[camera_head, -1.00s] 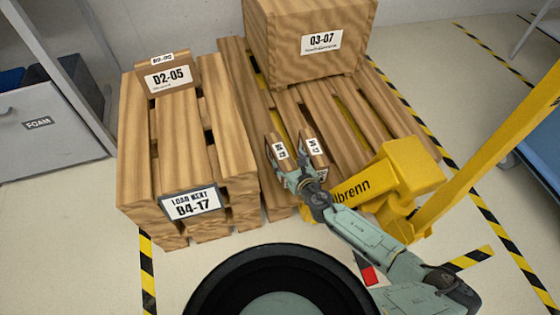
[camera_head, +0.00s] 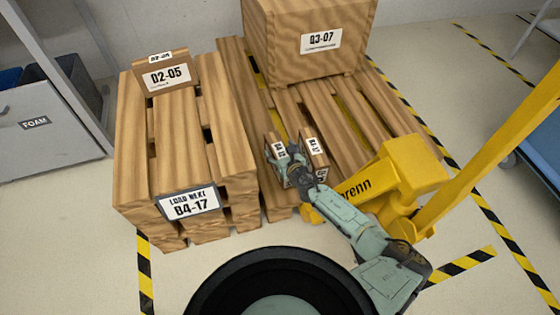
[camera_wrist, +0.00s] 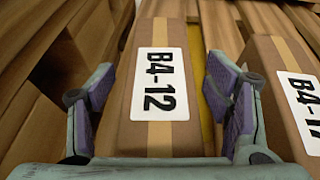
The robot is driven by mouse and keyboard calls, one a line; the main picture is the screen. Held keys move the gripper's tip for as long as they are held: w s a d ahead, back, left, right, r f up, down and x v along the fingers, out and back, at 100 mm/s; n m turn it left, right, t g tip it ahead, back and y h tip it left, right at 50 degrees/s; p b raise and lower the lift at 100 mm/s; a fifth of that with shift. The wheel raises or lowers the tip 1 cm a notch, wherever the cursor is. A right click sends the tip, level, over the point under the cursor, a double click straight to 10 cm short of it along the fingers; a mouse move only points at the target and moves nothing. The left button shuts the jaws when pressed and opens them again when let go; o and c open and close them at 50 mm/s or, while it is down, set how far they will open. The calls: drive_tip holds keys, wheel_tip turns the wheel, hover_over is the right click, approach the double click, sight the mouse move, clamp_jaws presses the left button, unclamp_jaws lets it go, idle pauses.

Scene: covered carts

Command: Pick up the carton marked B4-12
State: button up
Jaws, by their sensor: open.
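The carton marked B4-12 (camera_wrist: 160,85) is a small brown box with a tan tape strip and white label. In the wrist view it lies between my two fingers. In the head view it is the left (camera_head: 273,143) of two small cartons on the low pallet, partly hidden by my gripper (camera_head: 290,172). My gripper (camera_wrist: 160,92) is open, one finger on each side of the carton, with visible gaps; I cannot tell how deep the fingertips reach. A similar carton marked B4-17 (camera_wrist: 283,90) stands close on the right, also seen in the head view (camera_head: 316,148).
A large box (camera_head: 318,62) stands at the back of the low pallet (camera_head: 365,120). On the left, a taller pallet stack (camera_head: 135,135) carries a D2-05 carton (camera_head: 180,75) and a "LOAD NEXT B4-17" sign (camera_head: 189,204). A yellow lift frame (camera_head: 410,165) is close right of my arm.

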clamp_jaws()
idle(0.9)
drive_tip(key=shift+r, duration=0.1)
